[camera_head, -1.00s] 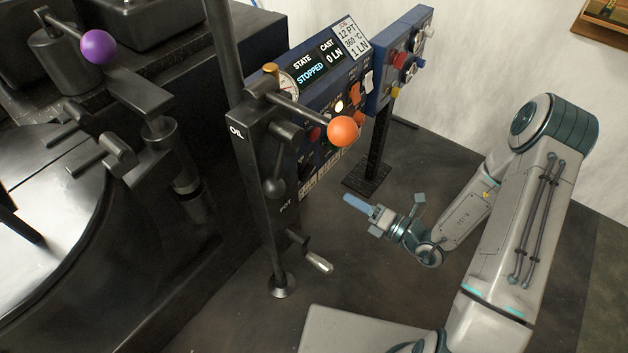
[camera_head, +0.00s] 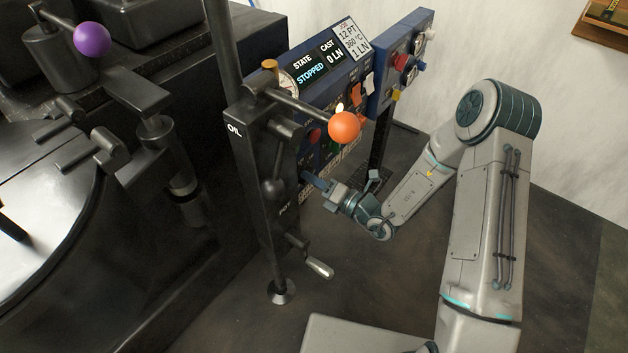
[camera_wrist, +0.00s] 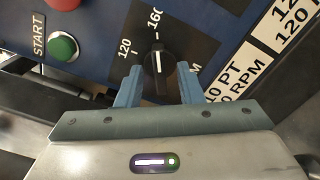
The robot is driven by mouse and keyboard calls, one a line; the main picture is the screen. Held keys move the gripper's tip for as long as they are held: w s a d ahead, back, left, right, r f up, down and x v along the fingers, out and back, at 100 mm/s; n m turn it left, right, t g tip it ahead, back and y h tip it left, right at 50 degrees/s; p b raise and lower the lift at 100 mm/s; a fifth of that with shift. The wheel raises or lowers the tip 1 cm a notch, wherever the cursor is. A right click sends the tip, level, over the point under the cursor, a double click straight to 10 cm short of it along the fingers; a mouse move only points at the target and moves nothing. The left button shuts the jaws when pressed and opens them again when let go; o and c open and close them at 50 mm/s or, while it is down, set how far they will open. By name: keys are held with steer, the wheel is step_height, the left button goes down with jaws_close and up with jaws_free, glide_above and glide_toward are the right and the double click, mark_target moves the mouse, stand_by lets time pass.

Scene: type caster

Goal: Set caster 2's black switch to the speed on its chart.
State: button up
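The black switch (camera_wrist: 158,68) is a round knob with a white pointer line, in the upper middle of the wrist view. Its dial shows "120" to the left and "160", partly cut off, at the top. The pointer aims up the picture, close to the "160" mark. My gripper (camera_wrist: 158,92) is open, with one blue finger on each side of the knob; contact cannot be told. The chart (camera_wrist: 240,75), right of the switch, shows "PT" and "RPM" rows, partly cut off. In the head view my gripper (camera_head: 318,185) is at the blue panel (camera_head: 335,92), and the switch is hidden.
A green START button (camera_wrist: 62,46) is left of the switch, with a red button (camera_wrist: 62,3) above it. In the head view, an orange-balled lever (camera_head: 344,127) and black OIL post (camera_head: 258,190) stand near my gripper. The display reads STOPPED, with a job card (camera_head: 350,40) showing 12 PT.

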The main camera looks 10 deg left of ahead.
jaws_close()
steer(key=shift+n, duration=0.4)
steer(key=n, duration=1.1)
steer(key=shift+d+p, duration=0.1)
steer(key=shift+p, duration=0.25)
jaws_free()
